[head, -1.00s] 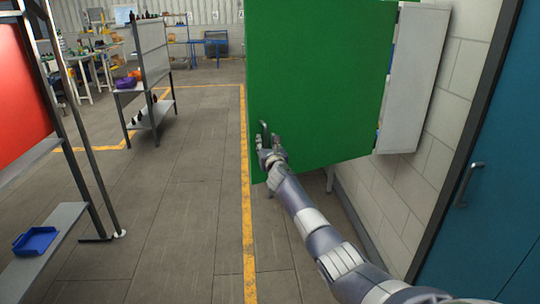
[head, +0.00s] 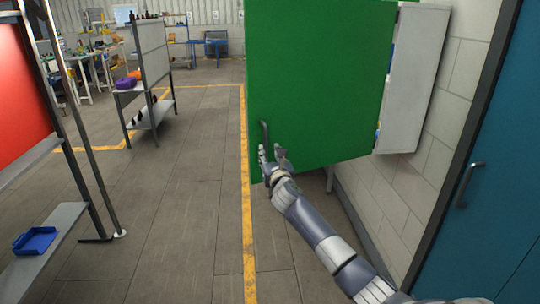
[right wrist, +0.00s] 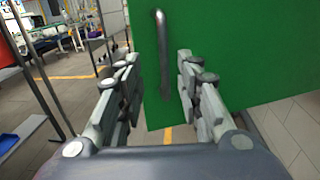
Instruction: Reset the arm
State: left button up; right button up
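My right gripper (head: 272,153) is open in front of the lower left part of a green cabinet door (head: 325,80). The door stands swung open from a white wall cabinet (head: 416,80). A dark metal bar handle (head: 265,133) is near the door's left edge. In the right wrist view, the handle (right wrist: 163,55) shows upright beyond and between the spread fingers (right wrist: 158,90), with nothing held between them. My left gripper is not in view.
A blue door (head: 490,200) with its own handle is at the right. At the left, a shelf rack (head: 40,250) holds a blue bin (head: 35,240). Another rack (head: 152,60) stands further back. The floor (head: 190,200) between the left rack and the green door is clear.

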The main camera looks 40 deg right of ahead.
dwell(0.4)
jog(key=s+a+f+n+g+y+b, duration=0.15)
jog(key=s+a+f+n, duration=0.6)
jog(key=f, duration=0.95)
jog(key=s+a+f+n+g+y+b, duration=0.1)
jog(key=s+a+f+n+y+b, duration=0.25)
jog(key=f+n, duration=0.95)
jog(key=s+a+f+n+g+y+b, duration=0.15)
jog(key=s+a+f+n, duration=0.4)
jog(key=f, duration=1.45)
jog(key=s+a+f+n+g+y+b, duration=0.15)
jog(key=s+a+f+n, duration=0.25)
jog(key=s+f, duration=0.45)
jog(key=s+a+f+n+g, duration=0.3)
jog(key=s+a+f+n, duration=0.1)
jog(key=s+f, duration=0.45)
jog(key=s+a+f+n+g, duration=0.2)
jog(key=s+f+n, duration=0.1)
jog(key=s, duration=0.6)
jog(key=s+a+f+n+g+b, duration=0.1)
jog(key=s+f+n, duration=0.3)
jog(key=s, duration=0.6)
jog(key=s+a+f+n+g+b, duration=0.1)
jog(key=s+a+f+n+g, duration=0.2)
jog(key=s, duration=0.6)
jog(key=shift+s+a+f, duration=0.15)
jog(key=shift+a+f, duration=0.1)
jog(key=shift+f, duration=0.05)
